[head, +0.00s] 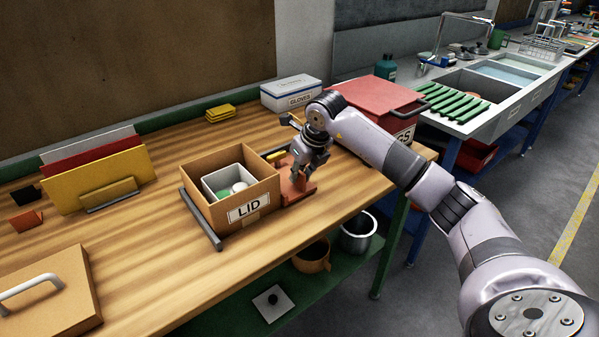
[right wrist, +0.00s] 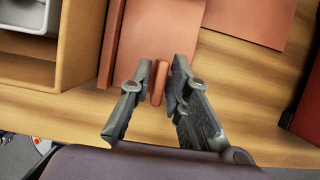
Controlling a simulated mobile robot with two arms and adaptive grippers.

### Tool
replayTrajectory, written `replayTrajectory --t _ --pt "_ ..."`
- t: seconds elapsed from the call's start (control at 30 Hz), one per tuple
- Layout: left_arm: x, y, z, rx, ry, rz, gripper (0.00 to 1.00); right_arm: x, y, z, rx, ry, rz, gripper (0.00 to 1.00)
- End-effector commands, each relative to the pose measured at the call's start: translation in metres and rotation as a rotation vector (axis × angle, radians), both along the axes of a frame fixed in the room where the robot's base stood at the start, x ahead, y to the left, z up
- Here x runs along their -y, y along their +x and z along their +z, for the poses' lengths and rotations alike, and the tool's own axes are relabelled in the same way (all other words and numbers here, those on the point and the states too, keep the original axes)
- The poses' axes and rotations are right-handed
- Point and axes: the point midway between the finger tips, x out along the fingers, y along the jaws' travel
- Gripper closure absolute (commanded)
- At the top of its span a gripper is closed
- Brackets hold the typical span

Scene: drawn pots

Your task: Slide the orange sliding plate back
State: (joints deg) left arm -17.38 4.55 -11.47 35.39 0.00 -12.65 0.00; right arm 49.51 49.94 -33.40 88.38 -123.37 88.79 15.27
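The orange sliding plate (head: 302,192) lies on the workbench just right of the cardboard box marked LID (head: 246,210). In the right wrist view the plate (right wrist: 150,45) is a flat orange sheet with a small upright orange handle (right wrist: 159,82) at its near edge. My right gripper (head: 299,176) is low over the plate in the head view. In the right wrist view its fingers (right wrist: 160,85) stand on both sides of the handle, close against it. My arm and gripper hide part of the plate. My left gripper is not in view.
A red lidded box (head: 365,100) stands behind my right arm, with a white GLOVES box (head: 290,92) to its left. A dark rail (head: 200,220) runs along the LID box. The bench's front edge is near; pots sit on the green shelf (head: 345,262) below.

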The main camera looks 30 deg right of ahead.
Motion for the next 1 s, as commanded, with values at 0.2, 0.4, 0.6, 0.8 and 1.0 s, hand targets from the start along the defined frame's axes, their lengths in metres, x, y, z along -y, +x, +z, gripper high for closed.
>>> replayTrajectory --t 0.2,0.4,0.6,0.8,1.0 --pt "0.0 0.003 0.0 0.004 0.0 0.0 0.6 0.0 0.0 0.0 0.001 0.0 0.0 1.0" --pt "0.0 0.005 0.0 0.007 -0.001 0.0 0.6 0.0 0.0 0.001 0.001 0.0 0.0 1.0" --pt "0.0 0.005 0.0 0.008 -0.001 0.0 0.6 0.0 0.0 0.001 0.001 0.0 0.0 1.0" --pt "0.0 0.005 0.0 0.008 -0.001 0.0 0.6 0.0 0.0 0.001 0.001 0.0 -0.001 1.0" --pt "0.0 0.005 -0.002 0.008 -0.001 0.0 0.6 0.011 0.001 0.0 0.0 -0.003 -0.004 1.0"
